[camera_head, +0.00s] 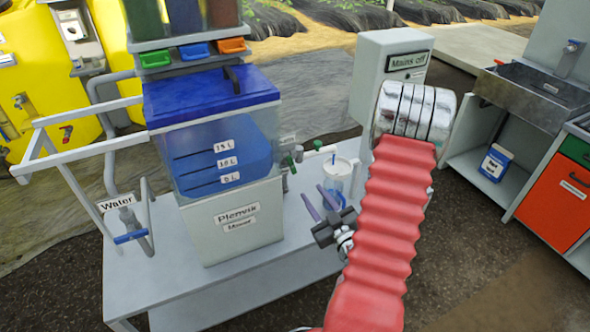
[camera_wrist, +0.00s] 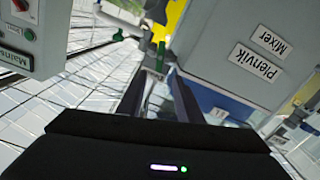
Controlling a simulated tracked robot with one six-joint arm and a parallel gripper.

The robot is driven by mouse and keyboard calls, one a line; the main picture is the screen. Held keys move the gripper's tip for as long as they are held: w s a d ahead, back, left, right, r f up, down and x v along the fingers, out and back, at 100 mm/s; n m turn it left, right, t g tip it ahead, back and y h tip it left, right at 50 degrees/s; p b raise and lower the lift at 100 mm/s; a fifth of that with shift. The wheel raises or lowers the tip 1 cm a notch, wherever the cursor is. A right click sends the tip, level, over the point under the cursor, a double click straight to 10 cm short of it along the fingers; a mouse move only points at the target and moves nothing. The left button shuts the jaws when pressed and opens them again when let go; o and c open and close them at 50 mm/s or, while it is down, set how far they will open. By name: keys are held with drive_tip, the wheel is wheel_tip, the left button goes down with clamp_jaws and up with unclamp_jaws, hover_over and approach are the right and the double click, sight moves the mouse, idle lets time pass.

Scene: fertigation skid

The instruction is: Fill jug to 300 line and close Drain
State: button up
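The jug (camera_head: 338,178) is a clear vessel with a pale rim, standing on the white bench right of the mixer. It holds some bluish contents, but its lines and level are too small to read. A green valve handle (camera_head: 298,154) sits at the lower right side of the mixer tank (camera_head: 222,150), near a white pipe with a green end (camera_head: 320,146). I cannot read which valve is the Drain. My gripper (camera_head: 312,191) is open and empty, just left of and in front of the jug. In the wrist view its fingers (camera_wrist: 160,95) point toward the green valve (camera_wrist: 160,57).
The Water tap (camera_head: 130,237) with a blue handle is left of the mixer. A Mains off box (camera_head: 392,75) stands behind my arm. A cabinet with a sink (camera_head: 535,92) is at right. The bench (camera_head: 190,285) is clear in front of the mixer.

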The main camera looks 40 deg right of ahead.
sight(292, 165)
drive_tip(key=shift+w, duration=0.15)
drive_tip(key=x, duration=1.3)
drive_tip(key=shift+w+d, duration=0.15)
drive_tip(key=shift+w, duration=0.1)
drive_tip(key=shift+c, duration=0.6)
clamp_jaws()
